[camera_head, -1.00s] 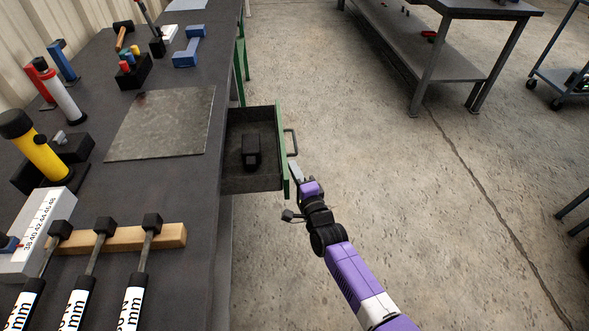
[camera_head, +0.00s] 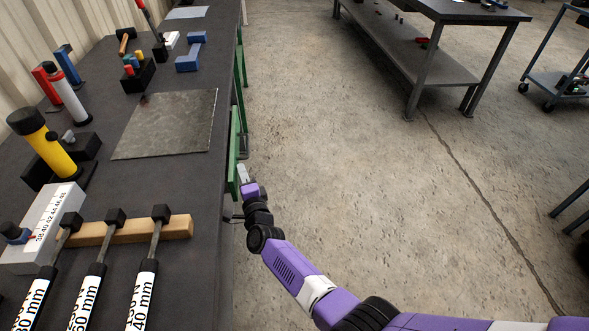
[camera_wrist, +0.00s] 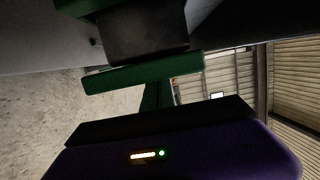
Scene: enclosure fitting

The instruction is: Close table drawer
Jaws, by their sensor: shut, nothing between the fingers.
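The table drawer's green front (camera_head: 234,150) stands close along the right edge of the dark workbench in the head view. The drawer's inside and the black block in it are hidden now. My gripper (camera_head: 242,174) is shut and empty, with its tip at the near end of the green front, touching or almost touching it. In the wrist view a green bar (camera_wrist: 145,73), apparently the drawer front, lies ahead of my gripper beside a dark box shape. I cannot tell whether a small gap remains between front and bench.
The workbench top (camera_head: 190,185) holds a metal plate (camera_head: 168,125), a yellow cylinder (camera_head: 38,140), a wooden bar (camera_head: 95,232) with several labelled tools, and a blue block (camera_head: 190,55). Another table (camera_head: 430,75) stands at the back right.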

